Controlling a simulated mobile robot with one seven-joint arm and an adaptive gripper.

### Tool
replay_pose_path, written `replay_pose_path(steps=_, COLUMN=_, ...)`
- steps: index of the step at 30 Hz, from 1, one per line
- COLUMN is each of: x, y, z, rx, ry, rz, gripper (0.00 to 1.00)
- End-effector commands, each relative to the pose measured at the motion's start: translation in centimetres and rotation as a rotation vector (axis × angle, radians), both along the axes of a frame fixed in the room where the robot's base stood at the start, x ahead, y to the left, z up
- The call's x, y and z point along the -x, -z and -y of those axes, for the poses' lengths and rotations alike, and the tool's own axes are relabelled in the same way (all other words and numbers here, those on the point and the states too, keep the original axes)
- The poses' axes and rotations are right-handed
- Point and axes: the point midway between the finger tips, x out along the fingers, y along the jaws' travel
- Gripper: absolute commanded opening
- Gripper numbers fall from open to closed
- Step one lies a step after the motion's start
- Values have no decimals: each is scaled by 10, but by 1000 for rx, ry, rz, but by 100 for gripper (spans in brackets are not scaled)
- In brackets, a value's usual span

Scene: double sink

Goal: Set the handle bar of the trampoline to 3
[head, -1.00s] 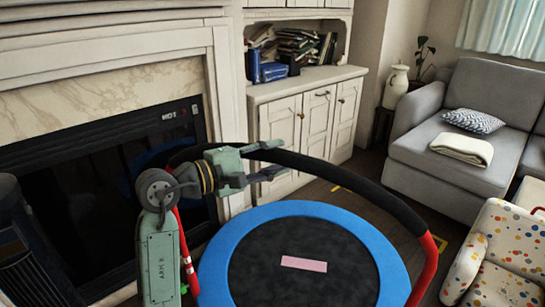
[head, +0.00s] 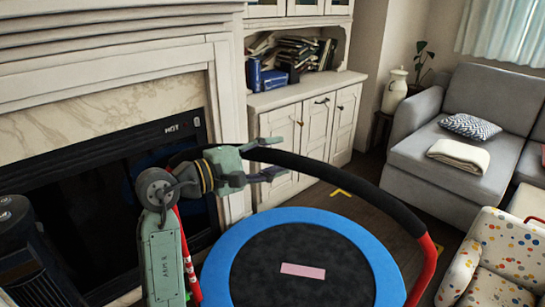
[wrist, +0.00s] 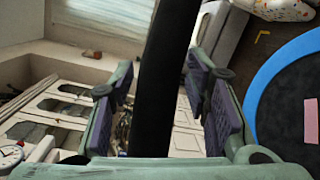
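The trampoline has a blue rim (head: 228,240), a dark mat and a curved handle bar (head: 340,175) with black padding and red ends. The left red post (head: 186,255) carries white marks, too small to read. In the wrist view, the black handle bar (wrist: 165,80) runs between the open fingers of my gripper (wrist: 160,110), with gaps visible on both sides. My arm hides part of the left post.
A fireplace (head: 90,150) stands close on the left, with a dark heater (head: 35,255) in front. A white cabinet (head: 310,130) is behind the bar. A grey sofa (head: 450,150) and a dotted armchair (head: 490,260) are on the right. Floor shows between trampoline and sofa.

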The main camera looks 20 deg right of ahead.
Motion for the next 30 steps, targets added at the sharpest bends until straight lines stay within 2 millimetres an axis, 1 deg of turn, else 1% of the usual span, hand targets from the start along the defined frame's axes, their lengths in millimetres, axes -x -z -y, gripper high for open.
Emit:
replay_pose_path(steps=1, x=1, y=-6, z=0, rx=9, ry=0, rz=8, gripper=41)
replay_pose_path(steps=5, x=1, y=-6, z=0, rx=8, ry=1, rz=8, gripper=49)
replay_pose_path(steps=11, x=2, y=-4, z=0, rx=6, ry=2, rz=7, gripper=49)
replay_pose_path(steps=14, x=2, y=-4, z=-4, rx=5, ry=1, rz=7, gripper=49)
replay_pose_path(steps=17, x=3, y=-5, z=-17, rx=7, ry=-3, rz=8, gripper=49)
replay_pose_path(steps=20, x=7, y=-5, z=-36, rx=7, ry=-5, rz=7, gripper=49)
replay_pose_path(steps=24, x=12, y=-5, z=-66, rx=4, ry=-7, rz=5, gripper=49)
replay_pose_path(steps=27, x=15, y=-6, z=-86, rx=4, ry=-7, rz=4, gripper=49)
replay_pose_path(steps=30, x=18, y=-7, z=-101, rx=3, ry=-5, rz=4, gripper=49)
